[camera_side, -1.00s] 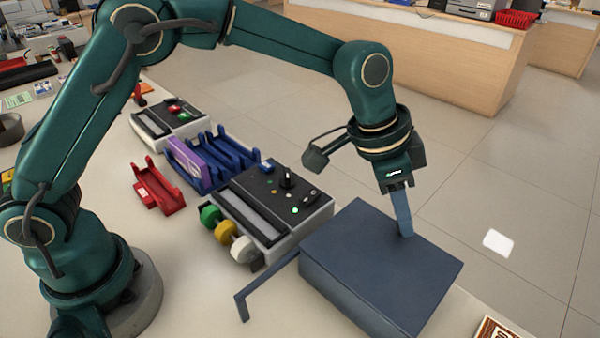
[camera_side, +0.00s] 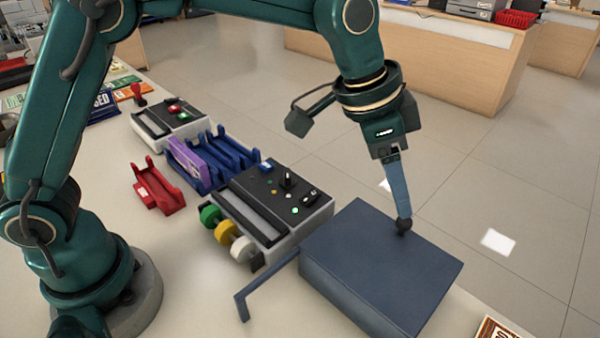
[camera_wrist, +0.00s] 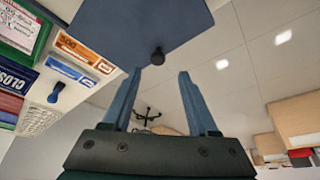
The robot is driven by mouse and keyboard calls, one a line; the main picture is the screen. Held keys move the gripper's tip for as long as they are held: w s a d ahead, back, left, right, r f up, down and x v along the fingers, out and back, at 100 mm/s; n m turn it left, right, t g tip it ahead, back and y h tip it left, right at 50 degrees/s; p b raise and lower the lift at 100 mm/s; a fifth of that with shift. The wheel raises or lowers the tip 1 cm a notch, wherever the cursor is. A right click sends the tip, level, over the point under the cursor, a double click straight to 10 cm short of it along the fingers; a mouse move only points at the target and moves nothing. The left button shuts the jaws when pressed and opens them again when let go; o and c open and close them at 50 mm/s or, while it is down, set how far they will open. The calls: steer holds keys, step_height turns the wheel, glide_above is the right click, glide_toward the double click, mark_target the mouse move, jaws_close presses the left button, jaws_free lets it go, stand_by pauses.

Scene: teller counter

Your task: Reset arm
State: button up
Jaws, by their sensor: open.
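My gripper (camera_side: 402,214) hangs fingers down over the dark blue box (camera_side: 350,262) on the counter. Its fingertips are just above the small black knob (camera_side: 404,227) on the box top. In the wrist view my gripper (camera_wrist: 160,74) is open, with two blue-grey fingers apart and nothing between them. The knob (camera_wrist: 157,57) shows beyond the fingertips, at the edge of the blue top (camera_wrist: 140,22). The side view shows the fingers nearly in line, so their gap is hidden there.
A bent blue bar (camera_side: 262,283) juts from the box's left side. A grey console (camera_side: 270,208), a blue rack (camera_side: 228,152) and a red holder (camera_side: 158,187) stand left of the box. Open floor lies to the right.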

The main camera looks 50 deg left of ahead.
steer(key=shift+w+a+r, duration=0.15)
steer(key=shift+a+r, duration=0.05)
steer(key=s+a+r+n+t, duration=0.3)
steer(key=s+a+r, duration=0.2)
steer(key=a+r, duration=0.5)
steer(key=s+a+f+n+y, duration=0.1)
steer(key=s+a+f+n, duration=0.2)
steer(key=s, duration=0.4)
steer(key=s+a+f+n+y, duration=0.2)
steer(key=s+a+f+n, duration=0.1)
steer(key=s+a+f, duration=0.2)
steer(key=shift+s+f+g, duration=0.3)
steer(key=shift+s+f, duration=0.1)
steer(key=shift+s, duration=0.6)
